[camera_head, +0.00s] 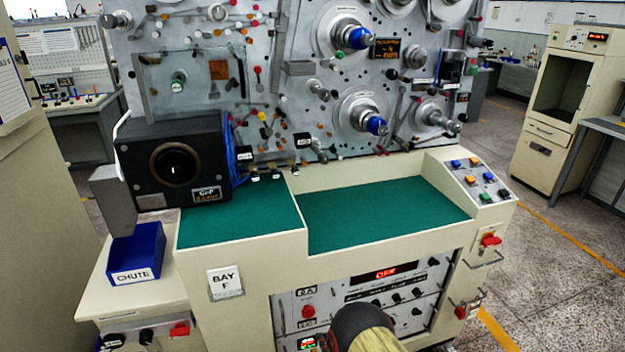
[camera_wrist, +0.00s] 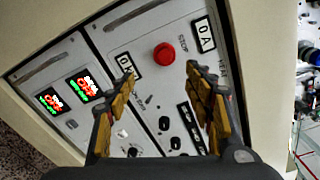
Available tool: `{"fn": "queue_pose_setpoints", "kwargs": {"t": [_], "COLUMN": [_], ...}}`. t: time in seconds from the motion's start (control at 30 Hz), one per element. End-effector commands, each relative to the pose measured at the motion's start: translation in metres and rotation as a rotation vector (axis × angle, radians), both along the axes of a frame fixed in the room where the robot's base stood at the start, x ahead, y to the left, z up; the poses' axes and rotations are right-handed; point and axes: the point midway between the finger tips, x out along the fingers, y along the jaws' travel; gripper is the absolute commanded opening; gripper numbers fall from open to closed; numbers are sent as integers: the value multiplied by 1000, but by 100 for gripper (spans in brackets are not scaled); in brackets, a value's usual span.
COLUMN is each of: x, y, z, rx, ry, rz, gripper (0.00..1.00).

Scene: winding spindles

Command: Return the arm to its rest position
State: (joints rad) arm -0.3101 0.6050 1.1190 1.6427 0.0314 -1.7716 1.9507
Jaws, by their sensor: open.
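My gripper (camera_wrist: 160,76) shows in the wrist view with its two yellow-and-black fingers spread apart. Nothing is between the fingers. It faces the grey control panel (camera_wrist: 150,52) of the bay F machine, with a red button (camera_wrist: 164,55) beyond the gap; I cannot tell the exact distance. In the head view, a dark and tan rounded part of my arm shows at the bottom edge, in front of the same panel (camera_head: 340,300). The fingers are not visible there.
The winding machine has spindles with blue tips (camera_head: 358,38) above a green work surface (camera_head: 385,205). A blue chute bin (camera_head: 137,258) and a black box (camera_head: 205,135) stand at left. Open floor (camera_head: 570,250) lies at right, before a beige cabinet (camera_head: 545,132).

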Motion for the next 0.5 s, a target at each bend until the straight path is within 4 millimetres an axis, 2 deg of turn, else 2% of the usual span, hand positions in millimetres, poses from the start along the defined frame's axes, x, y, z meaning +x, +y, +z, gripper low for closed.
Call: {"fn": "queue_pose_setpoints", "kwargs": {"t": [0.13, 0.3, 0.4, 0.5], "x": [-7, -49, -70, -85], "y": [-2, -14, -20, -26], "z": [-50, -127, -151, -155], "rx": [-243, -592, -780, -946], "ry": [124, 368, 488, 583], "rz": [23, 139, 245, 368], "gripper": [52, 52, 52, 52]}}
